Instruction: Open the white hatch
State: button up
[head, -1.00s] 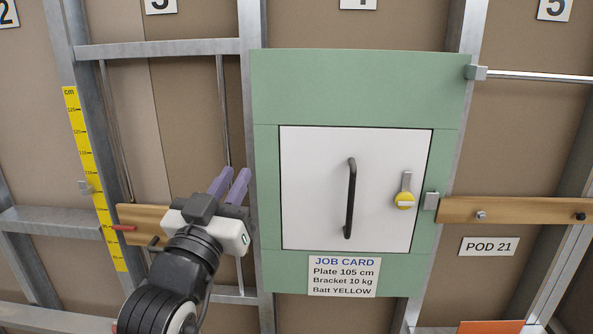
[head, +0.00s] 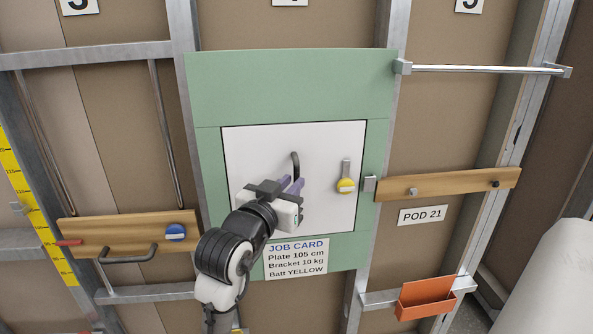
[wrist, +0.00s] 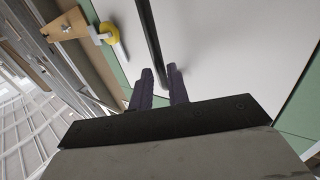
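The white hatch (head: 320,140) is shut flush in a green panel (head: 290,85). Its black vertical bar handle (head: 294,162) is left of a yellow latch knob (head: 346,185), whose grey lever points up. My gripper (head: 291,183) is at the handle and hides its lower part in the head view. In the wrist view the handle (wrist: 150,40) runs down between my two purple fingers (wrist: 160,72), with a narrow gap seeming to show beside it. The fingers look open around the bar, not clamped. The yellow knob also shows in the wrist view (wrist: 107,33).
A job card (head: 296,259) is below the hatch. A grey block (head: 369,184) sits on the panel's right edge, near a wooden rail (head: 450,184). A metal bar (head: 480,69) is at upper right and an orange bin (head: 427,298) at lower right.

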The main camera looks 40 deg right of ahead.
aim_at(295, 179)
jog(key=shift+p+x, duration=0.3)
jog(key=shift+x, duration=1.4)
grip_shut()
